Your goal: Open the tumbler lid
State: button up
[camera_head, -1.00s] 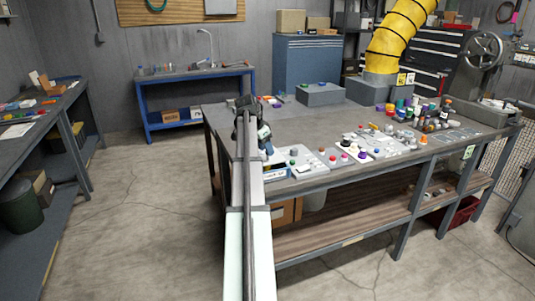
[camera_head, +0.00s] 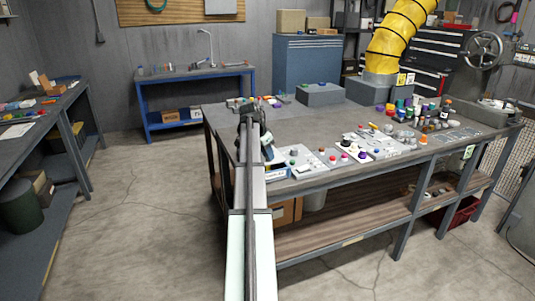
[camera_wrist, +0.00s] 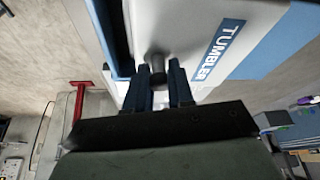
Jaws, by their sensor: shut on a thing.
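The tumbler (camera_wrist: 215,25) fills the upper part of the wrist view, a pale casing with a blue label reading TUMBLER. A short dark round knob (camera_wrist: 156,64) stands out from it near a blue edge. My gripper (camera_wrist: 161,76) has its two blue fingers on either side of this knob, shut on it. In the head view my gripper (camera_head: 269,153) is at the workbench's left front corner, partly hidden by my arm. I cannot make out the lid's outline or how far it is open.
The workbench (camera_head: 310,127) carries small boards with coloured knobs (camera_head: 345,157) right of my gripper. Bottles (camera_head: 432,122) and a grey box under a yellow duct (camera_head: 398,38) stand farther right. A low grey block (camera_head: 320,96) sits at the back. The floor left of the bench is clear.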

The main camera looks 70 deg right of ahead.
grip_shut()
jog(key=w+d, duration=0.6)
jog(key=shift+s, duration=0.1)
jog(key=shift+a, duration=0.1)
jog(key=o, duration=0.6)
grip_release()
jog(key=v, duration=1.3)
jog(key=shift+r, duration=0.4)
